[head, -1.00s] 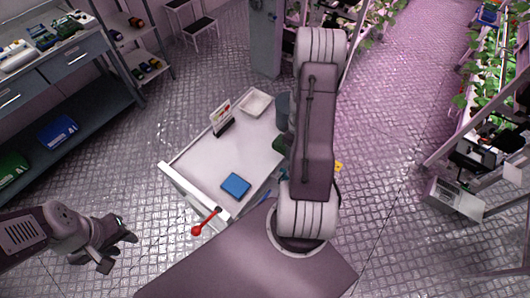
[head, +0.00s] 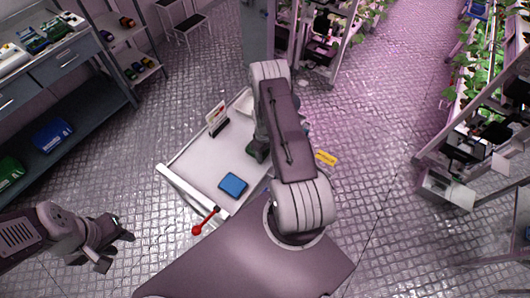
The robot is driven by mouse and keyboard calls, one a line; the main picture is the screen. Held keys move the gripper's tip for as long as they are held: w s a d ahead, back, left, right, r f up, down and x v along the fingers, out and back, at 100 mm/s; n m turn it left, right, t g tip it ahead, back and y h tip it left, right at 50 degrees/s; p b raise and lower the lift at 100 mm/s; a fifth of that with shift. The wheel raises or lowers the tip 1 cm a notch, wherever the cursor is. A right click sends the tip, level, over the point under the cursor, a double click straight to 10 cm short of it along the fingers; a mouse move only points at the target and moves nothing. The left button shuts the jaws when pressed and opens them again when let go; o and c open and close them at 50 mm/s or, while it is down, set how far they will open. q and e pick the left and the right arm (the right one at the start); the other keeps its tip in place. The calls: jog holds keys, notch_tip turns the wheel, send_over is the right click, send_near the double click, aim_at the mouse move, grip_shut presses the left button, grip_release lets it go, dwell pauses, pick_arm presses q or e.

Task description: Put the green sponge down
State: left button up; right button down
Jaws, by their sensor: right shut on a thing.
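A dark green sponge (head: 257,150) shows at the right part of the white cart top (head: 205,160), partly covered by my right arm. My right gripper (head: 261,140) is mostly hidden behind its own arm, directly at the sponge, and is shut on it. Whether the sponge touches the cart top cannot be told. A blue sponge (head: 233,185) lies flat on the cart near its front edge, to the lower left of the green one. My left gripper (head: 119,250) is open and empty, left of the cart and apart from it.
A card stand (head: 217,119) stands at the cart's back left. A white dish (head: 244,103) beside it is partly hidden by my arm. A red-ended lever (head: 198,230) juts from the cart's front. The cart's left middle is bare. A shelf bench (head: 50,85) stands at left.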

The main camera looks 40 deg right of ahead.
jog(key=shift+f, duration=0.15)
jog(key=c, duration=0.7)
grip_release()
jog(key=shift+o, duration=1.1)
